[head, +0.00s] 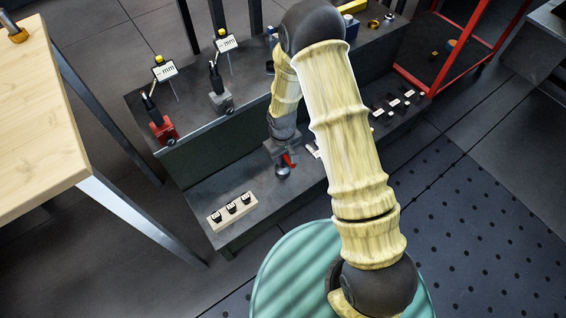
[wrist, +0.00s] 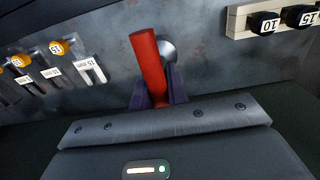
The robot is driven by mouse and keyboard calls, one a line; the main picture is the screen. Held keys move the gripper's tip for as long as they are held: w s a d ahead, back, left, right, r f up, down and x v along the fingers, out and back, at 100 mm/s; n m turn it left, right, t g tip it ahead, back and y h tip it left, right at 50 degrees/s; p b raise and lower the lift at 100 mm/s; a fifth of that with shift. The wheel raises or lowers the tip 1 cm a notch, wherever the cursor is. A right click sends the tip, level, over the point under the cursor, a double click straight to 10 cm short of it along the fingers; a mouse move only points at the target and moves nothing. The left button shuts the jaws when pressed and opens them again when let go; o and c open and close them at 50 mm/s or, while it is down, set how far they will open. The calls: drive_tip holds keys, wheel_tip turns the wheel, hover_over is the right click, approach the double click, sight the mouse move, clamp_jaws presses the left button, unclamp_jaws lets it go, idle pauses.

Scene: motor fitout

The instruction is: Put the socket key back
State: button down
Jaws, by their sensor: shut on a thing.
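The socket key has a red handle (wrist: 148,62) and a silver round end beside it in the wrist view. My gripper (wrist: 160,95) is shut on the red handle, with a dark purple finger on each side. In the head view the red of the key (head: 289,160) shows at my gripper (head: 282,155), above the lower grey shelf (head: 262,192). Whether the key touches the shelf is unclear. A pale block with several black numbered sockets (head: 232,213) lies on that shelf to the left; it also shows at upper right in the wrist view (wrist: 238,20).
Several labelled black pieces (head: 394,104) lie right of my arm; orange-topped ones show in the wrist view (wrist: 60,47). The upper bench holds a red-based stand (head: 164,130) and a grey-based stand (head: 221,100). A red frame (head: 462,45) stands right, a wooden table (head: 35,110) left.

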sight(283, 168)
drive_tip(key=shift+f+b, duration=0.6)
drive_tip(key=shift+f, duration=1.15)
drive_tip(key=shift+f, duration=0.1)
drive_tip(key=c, duration=1.4)
unclamp_jaws()
drive_tip(key=shift+o, duration=0.2)
wheel_tip(283, 168, up, 12)
drive_tip(key=p, duration=0.6)
drive_tip(key=shift+a, duration=0.1)
